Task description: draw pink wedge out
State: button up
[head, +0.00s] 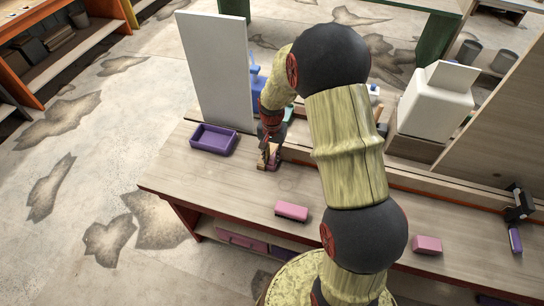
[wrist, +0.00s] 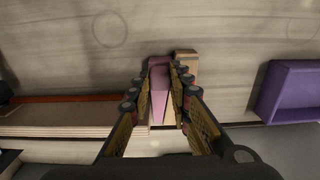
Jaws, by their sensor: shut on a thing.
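My gripper (wrist: 160,75) is shut on the pink wedge (wrist: 158,92), with a finger on each side of it in the wrist view. In the head view my gripper (head: 269,152) is low over the bench, and the wedge (head: 274,156) shows in part beside its fingers. A tan wooden block (wrist: 186,55) sits right beside the wedge, partly hidden by a finger. I cannot tell whether the wedge still touches the block or the stringer.
A purple tray (head: 213,139) lies left of my gripper. Pink blocks lie on the bench at the front (head: 291,211) and right (head: 427,245). A pale upright panel (head: 213,70) stands behind the tray. The bench front is mostly clear.

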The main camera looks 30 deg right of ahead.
grip_shut()
jog(key=s+a, duration=0.1)
jog(key=a, duration=0.1)
jog(key=s+a+p, duration=0.1)
jog(key=s+a, duration=0.1)
jog(key=shift+a, duration=0.25)
jog(key=shift+o, duration=2)
grip_release()
jog(key=shift+o, duration=1.2)
jog(key=shift+a, duration=0.1)
jog(key=shift+o, duration=1)
